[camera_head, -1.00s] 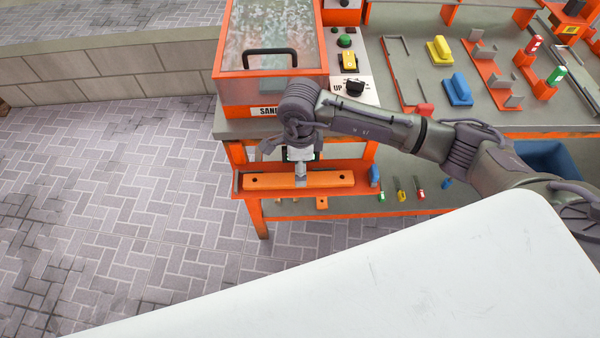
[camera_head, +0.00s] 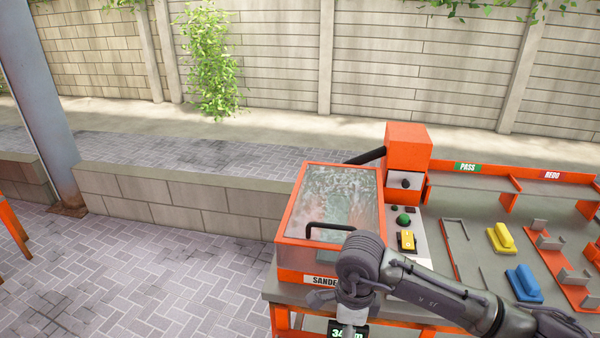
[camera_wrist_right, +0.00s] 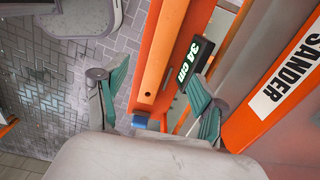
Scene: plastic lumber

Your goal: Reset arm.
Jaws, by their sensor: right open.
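My right arm comes in from the right in the head view, its wrist in front of the sander (camera_head: 335,205). The right gripper is mostly cut off by the bottom edge there. In the right wrist view my right gripper (camera_wrist_right: 158,98) is open, its two green-padded fingers wide apart. An orange bar (camera_wrist_right: 161,50) with a hole shows ahead between the fingers, on an orange ledge. No object is seen held. A small display reading 34 cm (camera_wrist_right: 190,60) shows near the right finger. My left gripper is not in view.
The workbench (camera_head: 465,250) carries a yellow block (camera_head: 500,238), a blue block (camera_head: 523,283) and orange racks right of the sander. A low block wall (camera_head: 190,205) runs behind. A metal post (camera_head: 42,110) stands far left.

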